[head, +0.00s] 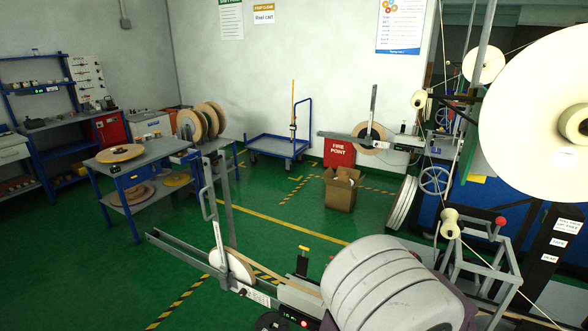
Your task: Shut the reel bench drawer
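A bench with a grey top and blue frame (150,157) stands at the left middle. Neither gripper is in view.
A grey-railed machine (195,262) with a white reel and a ribbed grey drum (385,285) fill the near centre and right. A blue cart (277,146) and a cardboard box (341,188) stand behind. Green floor (100,265) is clear before the bench.

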